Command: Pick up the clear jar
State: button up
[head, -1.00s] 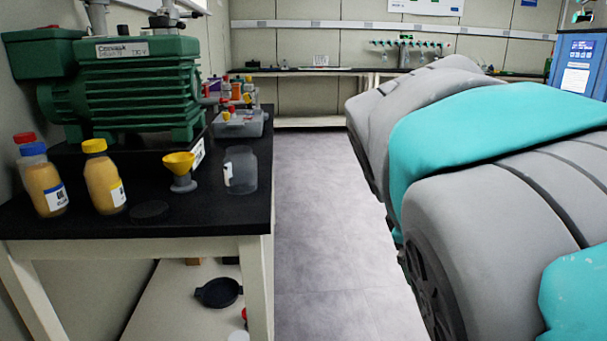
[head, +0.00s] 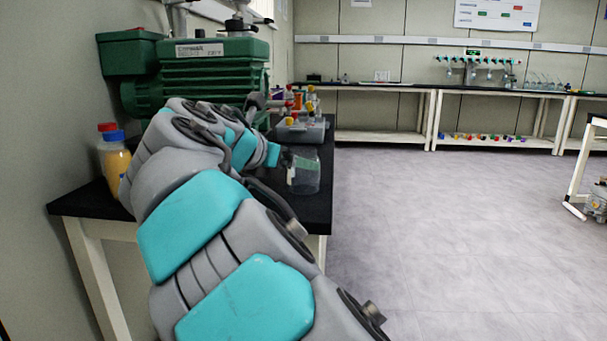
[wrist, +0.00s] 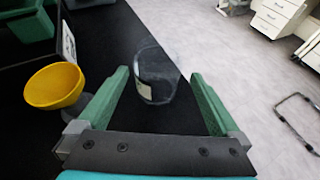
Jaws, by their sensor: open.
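The clear jar (head: 304,172) stands upright near the right edge of the black bench top in the head view, with a label on its left side. In the wrist view the clear jar (wrist: 157,75) is ahead of my gripper (wrist: 160,82), seen between and just beyond its two green fingers. The fingers are spread wide and nothing is held. In the head view my arm reaches over the bench towards the jar; my fingertips are hard to make out there.
A yellow funnel (wrist: 54,85) stands left of my gripper. A green pump (head: 200,70) and a plastic bin (head: 302,130) stand behind on the bench (head: 318,205). A red-capped and a blue-capped bottle (head: 114,160) are at left. Open floor (head: 440,220) lies to the right.

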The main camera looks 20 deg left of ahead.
aim_at(298, 193)
jog(key=shift+w+f+n, duration=0.3)
jog(key=shift+w+f, duration=0.25)
jog(key=shift+w, duration=0.05)
jog(key=shift+x, duration=0.9)
jog(key=shift+r+b+x, duration=0.15)
jog(key=shift+b+x, duration=0.05)
jog(key=shift+x, duration=1.15)
jog(key=shift+r+b+x, duration=0.15)
jog(key=shift+b+x, duration=0.05)
jog(key=shift+x, duration=1.2)
jog(key=c, duration=1.1)
